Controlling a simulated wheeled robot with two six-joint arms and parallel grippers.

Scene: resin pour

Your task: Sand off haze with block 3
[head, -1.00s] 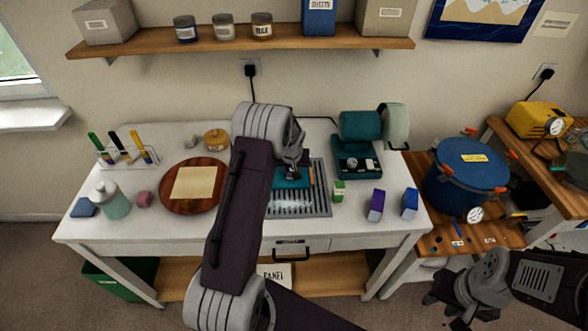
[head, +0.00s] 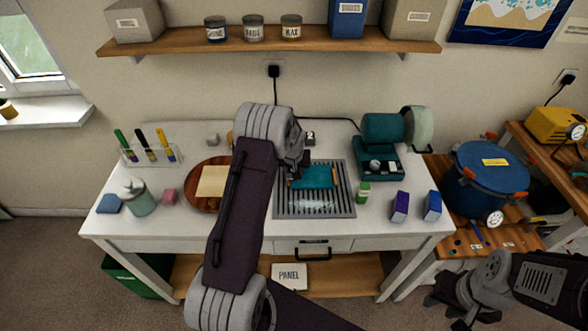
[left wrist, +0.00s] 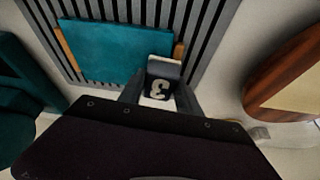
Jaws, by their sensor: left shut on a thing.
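My left gripper (head: 296,168) is shut on a dark block marked with a white 3 (left wrist: 162,80), seen close in the left wrist view. A flat teal panel (head: 318,177) lies on a slotted metal grate (head: 343,208) on the white bench; it also shows in the left wrist view (left wrist: 115,48). The block is at one corner of the panel, by a wooden strip at its edge. I cannot tell whether it touches the panel. My right gripper (head: 448,306) is low at the right, apart from the bench, and looks open and empty.
A round wooden board with a tan sheet (head: 212,182) lies left of my left arm. A teal machine (head: 385,140) stands behind the grate's right side.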

